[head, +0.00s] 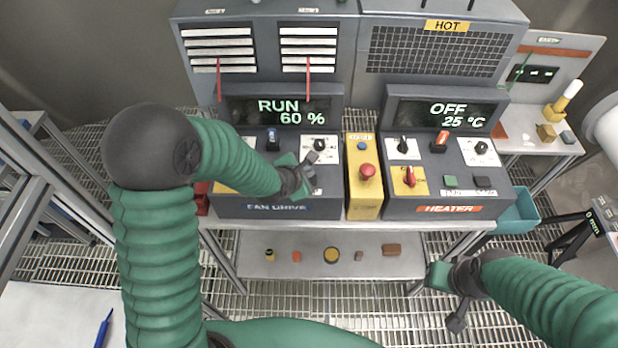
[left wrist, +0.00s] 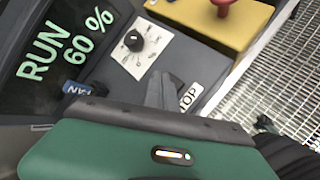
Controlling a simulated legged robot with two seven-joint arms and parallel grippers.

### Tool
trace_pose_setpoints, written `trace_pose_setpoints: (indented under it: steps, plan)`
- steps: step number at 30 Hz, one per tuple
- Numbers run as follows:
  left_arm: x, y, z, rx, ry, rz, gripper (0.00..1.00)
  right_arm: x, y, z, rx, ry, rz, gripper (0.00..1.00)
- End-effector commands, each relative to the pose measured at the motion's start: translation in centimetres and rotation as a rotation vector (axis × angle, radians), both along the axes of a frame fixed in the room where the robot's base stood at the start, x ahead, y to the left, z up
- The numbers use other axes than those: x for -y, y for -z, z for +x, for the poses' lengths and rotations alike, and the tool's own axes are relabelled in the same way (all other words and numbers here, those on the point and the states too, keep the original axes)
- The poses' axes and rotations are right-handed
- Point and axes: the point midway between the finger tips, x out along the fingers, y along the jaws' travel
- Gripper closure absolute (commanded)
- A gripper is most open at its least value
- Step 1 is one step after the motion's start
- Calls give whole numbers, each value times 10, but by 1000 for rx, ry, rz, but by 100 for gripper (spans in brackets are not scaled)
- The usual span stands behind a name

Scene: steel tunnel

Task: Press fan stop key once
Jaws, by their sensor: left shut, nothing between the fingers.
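The fan drive panel (head: 275,208) stands at the back centre, its display (head: 280,110) reading RUN 60 %. My left gripper (head: 312,162) is shut and empty, over the right part of this panel, just below the white dial plate. In the left wrist view, the closed fingers (left wrist: 162,90) are beside a white label (left wrist: 190,97) of which "TOP" is readable. The stop key itself is hidden by the gripper; I cannot tell whether the fingers touch it. My right gripper (head: 457,308) is low at the right, away from the panels, its jaw state unclear.
A yellow box with a red mushroom button (head: 368,171) stands right beside the fan panel. The heater panel (head: 450,208), display OFF 25 °C, is further right. A lower shelf (head: 330,275) holds several small parts. A teal bin (head: 520,212) is at right.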

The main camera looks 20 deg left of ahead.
Motion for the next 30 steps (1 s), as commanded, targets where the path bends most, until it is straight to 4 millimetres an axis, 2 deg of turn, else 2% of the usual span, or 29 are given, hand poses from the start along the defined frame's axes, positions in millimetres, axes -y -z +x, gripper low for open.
trace_pose_setpoints:
  steps: [6,30]
  plan:
    - [0,7,-1,-1,-1,1,100,0,5,0,0,0,0,65]
    - [0,13,-1,0,-1,-1,100,0,8,0,0,0,0,65]
